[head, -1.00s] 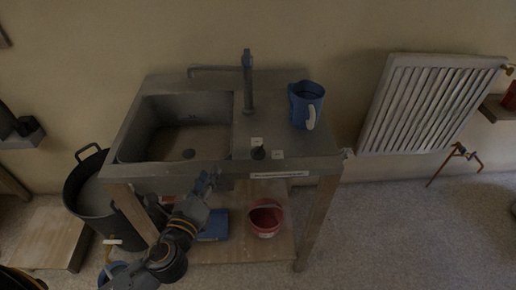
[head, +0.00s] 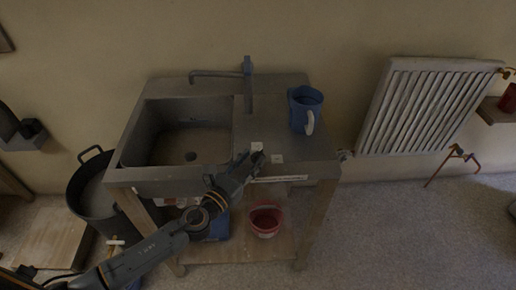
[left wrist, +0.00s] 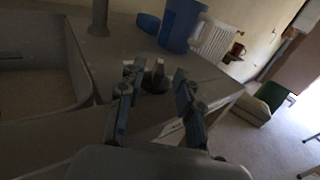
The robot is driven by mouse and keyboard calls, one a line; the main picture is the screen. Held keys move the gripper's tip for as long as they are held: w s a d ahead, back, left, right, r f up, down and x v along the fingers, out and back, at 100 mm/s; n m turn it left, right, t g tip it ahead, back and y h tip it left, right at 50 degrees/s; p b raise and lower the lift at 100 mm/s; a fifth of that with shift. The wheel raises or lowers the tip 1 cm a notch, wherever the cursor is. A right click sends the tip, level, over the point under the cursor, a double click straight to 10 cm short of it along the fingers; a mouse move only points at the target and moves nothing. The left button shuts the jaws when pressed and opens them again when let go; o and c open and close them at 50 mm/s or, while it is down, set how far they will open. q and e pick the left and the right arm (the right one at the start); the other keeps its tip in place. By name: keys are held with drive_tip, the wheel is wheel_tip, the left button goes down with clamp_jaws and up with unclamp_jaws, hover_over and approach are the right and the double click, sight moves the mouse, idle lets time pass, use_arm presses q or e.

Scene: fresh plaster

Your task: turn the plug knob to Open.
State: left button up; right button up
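The plug knob (left wrist: 155,82) is a small dark round knob with an upright grip, on the grey sink counter (head: 290,145). In the head view my left gripper (head: 253,160) is at the counter's front part and mostly covers it. In the left wrist view my left gripper (left wrist: 156,72) is open, one finger on each side of the knob, with gaps visible. Two small white labels, one behind the knob (head: 257,146) and one to its right (head: 277,159), are too small to read. The sink basin (head: 150,152) is to the left. My right gripper is not in view.
A blue jug (head: 306,108) stands on the counter behind and right of the knob. The tap (head: 247,85) rises at the back. Below are a red bucket (head: 265,218) on the shelf and a black bin (head: 92,195) at left. A radiator (head: 425,108) hangs right.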

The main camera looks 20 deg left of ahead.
sight(254, 157)
use_arm(q)
drive_tip(key=shift+x, duration=2.1)
clamp_jaws()
